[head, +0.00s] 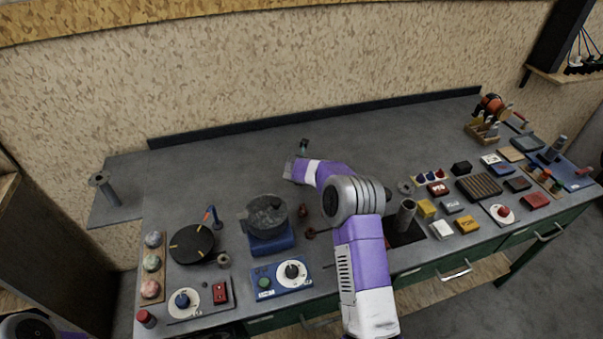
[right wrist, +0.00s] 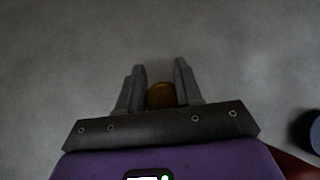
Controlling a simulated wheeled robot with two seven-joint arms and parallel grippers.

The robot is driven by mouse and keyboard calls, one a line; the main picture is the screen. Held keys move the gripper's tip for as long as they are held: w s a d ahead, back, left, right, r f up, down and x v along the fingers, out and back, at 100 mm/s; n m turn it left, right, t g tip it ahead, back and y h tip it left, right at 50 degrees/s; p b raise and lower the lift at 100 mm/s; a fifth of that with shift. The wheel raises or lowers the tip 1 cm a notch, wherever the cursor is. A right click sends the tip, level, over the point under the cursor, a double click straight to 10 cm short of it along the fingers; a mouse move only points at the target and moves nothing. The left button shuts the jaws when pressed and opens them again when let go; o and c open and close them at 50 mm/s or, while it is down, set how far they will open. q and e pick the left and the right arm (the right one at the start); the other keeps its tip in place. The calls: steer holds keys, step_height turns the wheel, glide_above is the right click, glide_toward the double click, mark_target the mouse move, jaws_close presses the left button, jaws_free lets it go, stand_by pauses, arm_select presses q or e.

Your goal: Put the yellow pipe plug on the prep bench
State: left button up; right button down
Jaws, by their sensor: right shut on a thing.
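The yellow pipe plug (right wrist: 160,95) shows in the right wrist view as a small round brownish-yellow thing between the fingers of my right gripper (right wrist: 160,70). The gripper is shut on it. In the head view my right gripper (head: 303,150) is over the clear back part of the grey bench (head: 400,132), and the plug cannot be made out there. Whether the plug touches the bench top is unclear. My left gripper is not in view; only part of my left arm shows at the bottom left corner.
A blue device with a dark pot (head: 266,218) and a black round plate (head: 191,244) stand at the front left. Many small boxes and blocks, including a ribbed dark block (head: 479,187), crowd the right side. A low dark ledge (head: 300,119) runs along the back. The back middle is clear.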

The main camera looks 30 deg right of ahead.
steer(key=shift+f, duration=0.1)
steer(key=c, duration=0.8)
jaws_free()
steer(key=shift+o, duration=0.2)
steer(key=v, duration=1.2)
steer(key=shift+p, duration=0.35)
